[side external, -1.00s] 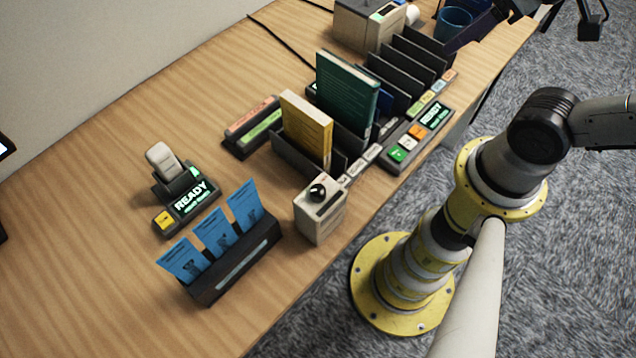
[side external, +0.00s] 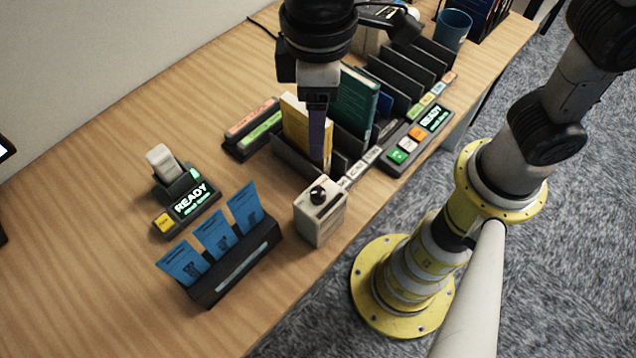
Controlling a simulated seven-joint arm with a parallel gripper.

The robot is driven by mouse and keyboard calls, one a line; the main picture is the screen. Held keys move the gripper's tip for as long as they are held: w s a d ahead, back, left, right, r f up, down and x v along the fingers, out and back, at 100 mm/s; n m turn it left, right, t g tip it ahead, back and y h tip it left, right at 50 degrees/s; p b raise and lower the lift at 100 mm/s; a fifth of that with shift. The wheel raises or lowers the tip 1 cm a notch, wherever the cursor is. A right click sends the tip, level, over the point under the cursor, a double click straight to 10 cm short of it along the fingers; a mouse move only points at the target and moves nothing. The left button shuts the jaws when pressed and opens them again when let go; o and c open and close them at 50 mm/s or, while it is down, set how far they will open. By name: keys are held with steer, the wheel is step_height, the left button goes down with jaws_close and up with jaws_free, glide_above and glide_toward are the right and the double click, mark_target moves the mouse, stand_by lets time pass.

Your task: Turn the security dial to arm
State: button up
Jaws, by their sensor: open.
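The security dial is a round black knob (side external: 318,194) on top of a small beige box (side external: 318,222), near the front edge of the table. A dark slot or strip lies beside the knob on the box top. Its markings are too small to read. My gripper (side external: 318,165) points down above and just behind the dial in the side external view, apart from the knob. It overlaps the yellow book in the picture. Its fingers are seen edge-on, open, with nothing seen between them.
A yellow book (side external: 293,122) and a green book (side external: 358,105) stand in a black rack behind the dial. A holder (side external: 238,268) with blue cards is at left front. A READY scanner unit (side external: 190,208) is further left. A button panel (side external: 412,145) is at right.

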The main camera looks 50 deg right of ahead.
mark_target(318, 191)
steer(key=f, duration=0.9)
steer(key=s+a+f, duration=0.1)
steer(key=f, duration=0.4)
steer(key=shift+f, duration=0.25)
jaws_close()
